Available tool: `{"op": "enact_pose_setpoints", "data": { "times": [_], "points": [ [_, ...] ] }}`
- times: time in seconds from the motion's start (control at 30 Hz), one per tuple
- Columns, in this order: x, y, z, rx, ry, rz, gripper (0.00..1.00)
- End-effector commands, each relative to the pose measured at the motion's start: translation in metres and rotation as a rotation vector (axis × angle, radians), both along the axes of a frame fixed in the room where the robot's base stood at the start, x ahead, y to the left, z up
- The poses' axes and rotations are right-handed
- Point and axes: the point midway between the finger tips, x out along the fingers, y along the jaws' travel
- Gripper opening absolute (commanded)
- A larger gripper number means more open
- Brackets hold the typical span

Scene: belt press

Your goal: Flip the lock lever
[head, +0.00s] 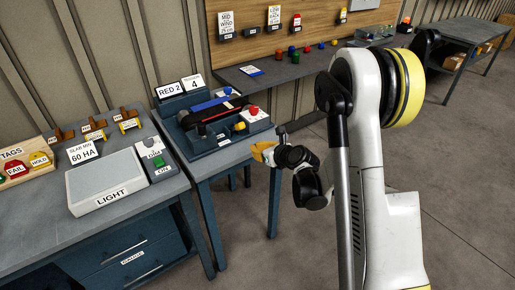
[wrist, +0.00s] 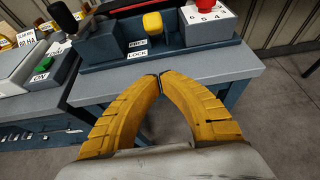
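The belt press (head: 205,141) is a blue-grey unit on a small table, with blue, red and black parts on top. A yellow knob (head: 239,126) stands at its right front; in the wrist view the yellow knob (wrist: 153,22) sits on a dark block behind a LOCK label (wrist: 141,54). My gripper (head: 259,152) is just beyond the table's right front edge, below and apart from the knob. In the wrist view my gripper's yellow fingers (wrist: 160,77) meet at the tips with nothing between them. The lever's shaft is hardly visible.
A red knob on a white numbered dial (wrist: 208,12) is right of the yellow knob. A black-knobbed lever (wrist: 62,15) stands to its left. A bench with a light box (head: 105,182) and a green-button box (head: 158,162) adjoins on the left. Open floor lies right.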

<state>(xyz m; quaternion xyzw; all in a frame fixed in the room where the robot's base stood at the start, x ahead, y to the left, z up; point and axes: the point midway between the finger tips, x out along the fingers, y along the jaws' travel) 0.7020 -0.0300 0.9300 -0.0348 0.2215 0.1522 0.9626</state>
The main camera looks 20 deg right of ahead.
Motion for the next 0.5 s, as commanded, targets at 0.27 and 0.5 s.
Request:
{"op": "enact_pose_setpoints", "data": {
  "times": [0.27, 0.5],
  "points": [
    [0.052, 0.018, -0.030, -0.001, 0.001, 0.003, 0.00],
    [0.072, 0.024, -0.005, 0.000, 0.000, 0.001, 0.00]
  ]
}}
